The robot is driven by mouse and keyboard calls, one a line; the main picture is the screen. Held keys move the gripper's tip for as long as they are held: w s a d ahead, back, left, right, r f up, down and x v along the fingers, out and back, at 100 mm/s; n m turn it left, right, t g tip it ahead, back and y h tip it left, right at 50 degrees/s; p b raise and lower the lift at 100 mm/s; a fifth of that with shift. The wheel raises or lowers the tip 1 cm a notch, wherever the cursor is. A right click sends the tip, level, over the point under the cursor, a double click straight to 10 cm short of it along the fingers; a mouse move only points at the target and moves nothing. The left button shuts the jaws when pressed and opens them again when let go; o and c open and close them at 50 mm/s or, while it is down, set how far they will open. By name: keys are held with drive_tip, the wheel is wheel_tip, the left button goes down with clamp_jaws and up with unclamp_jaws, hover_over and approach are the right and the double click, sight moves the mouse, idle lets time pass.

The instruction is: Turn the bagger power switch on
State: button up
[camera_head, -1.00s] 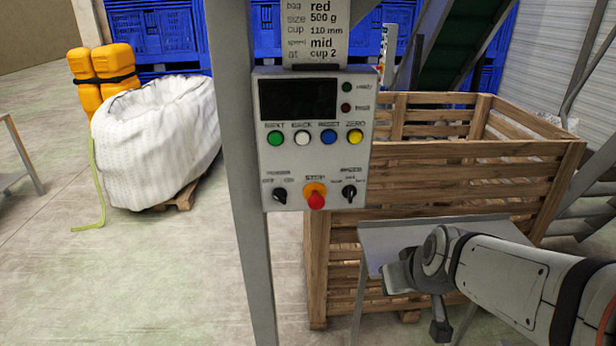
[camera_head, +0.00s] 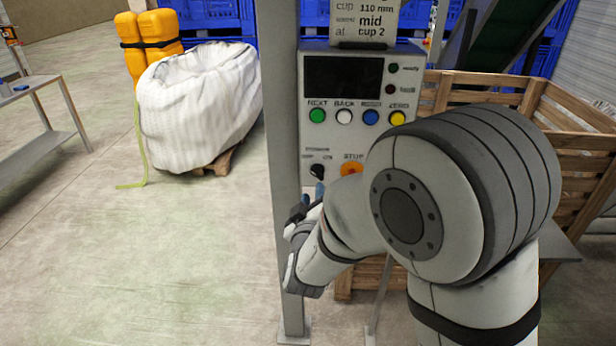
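The control panel (camera_head: 342,130) hangs on a grey post, with a dark screen and a row of coloured buttons. The power switch (camera_head: 317,171) is a small black rotary knob at its lower left, with small blurred labels above it; its exact setting is hard to read. My gripper (camera_head: 311,199) is just below the knob, with a bluish fingertip close under it. I cannot tell whether it touches the knob or how far apart the fingers are. The stop button (camera_head: 351,170) shows only in part, as my arm hides the panel's lower right.
A wooden crate (camera_head: 567,107) stands behind the panel on the right. A white bulk bag (camera_head: 195,105) sits on a pallet at left, beside yellow canisters (camera_head: 150,45). A metal table (camera_head: 40,150) is at the far left.

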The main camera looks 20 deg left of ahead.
sight(315, 175)
drive_tip(key=p+x, duration=0.1)
drive_tip(key=x, duration=0.5)
drive_tip(key=shift+w, duration=0.4)
